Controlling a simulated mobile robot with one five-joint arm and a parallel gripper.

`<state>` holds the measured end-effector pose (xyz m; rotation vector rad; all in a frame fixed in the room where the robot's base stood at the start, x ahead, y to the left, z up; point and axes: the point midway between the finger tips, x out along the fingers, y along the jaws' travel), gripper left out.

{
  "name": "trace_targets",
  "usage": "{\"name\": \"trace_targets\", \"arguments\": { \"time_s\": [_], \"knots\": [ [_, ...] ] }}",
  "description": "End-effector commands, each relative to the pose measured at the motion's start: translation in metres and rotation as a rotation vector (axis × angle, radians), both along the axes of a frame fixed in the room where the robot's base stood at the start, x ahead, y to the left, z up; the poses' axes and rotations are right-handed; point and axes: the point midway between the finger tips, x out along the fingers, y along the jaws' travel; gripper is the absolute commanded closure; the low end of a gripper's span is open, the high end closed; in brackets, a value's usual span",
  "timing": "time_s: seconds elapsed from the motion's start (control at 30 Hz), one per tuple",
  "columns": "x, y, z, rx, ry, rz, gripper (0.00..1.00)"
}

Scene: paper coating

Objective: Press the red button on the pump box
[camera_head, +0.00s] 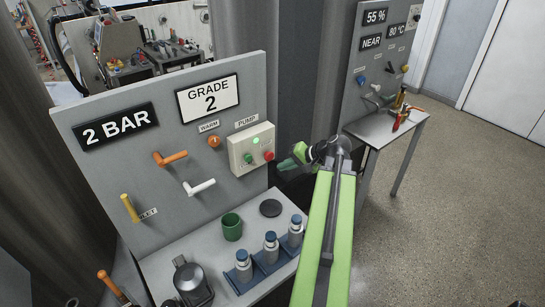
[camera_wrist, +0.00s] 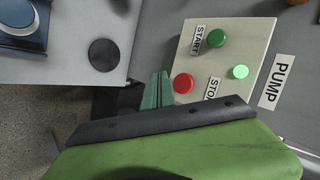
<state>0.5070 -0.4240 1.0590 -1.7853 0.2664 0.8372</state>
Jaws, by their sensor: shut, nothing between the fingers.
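The pump box (camera_head: 251,149) is a cream box on the grey panel, under a PUMP label. Its red button (camera_head: 268,156) is at the lower right of the box; in the wrist view the red button (camera_wrist: 183,83) sits by the STOP label. A green button (camera_wrist: 217,38) is by the START label, and a green lamp (camera_wrist: 240,72) is lit. My gripper (camera_head: 284,164) is shut and empty, just right of the box. In the wrist view the green fingertips (camera_wrist: 160,80) are close beside the red button; whether they touch it I cannot tell.
Below the panel, a shelf (camera_head: 190,247) holds a green cup (camera_head: 231,226), a black disc (camera_head: 270,208) and several capped bottles in a blue rack. Orange and white handles (camera_head: 199,187) stick out from the panel. A second panel (camera_head: 377,62) and small table stand behind my arm.

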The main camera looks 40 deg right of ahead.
Motion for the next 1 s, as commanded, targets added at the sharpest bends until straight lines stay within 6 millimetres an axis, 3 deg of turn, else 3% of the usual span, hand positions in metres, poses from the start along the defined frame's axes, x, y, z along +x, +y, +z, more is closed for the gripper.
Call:
{"name": "trace_targets", "arguments": {
  "time_s": [0.1, 0.3, 1.0],
  "knots": [
    [0.017, -0.003, 0.000, 0.000, 0.000, 0.001, 1.00],
    [0.031, -0.003, 0.000, 0.000, 0.000, 0.001, 1.00],
    [0.034, -0.003, 0.000, 0.000, 0.000, 0.001, 1.00]
  ]
}}
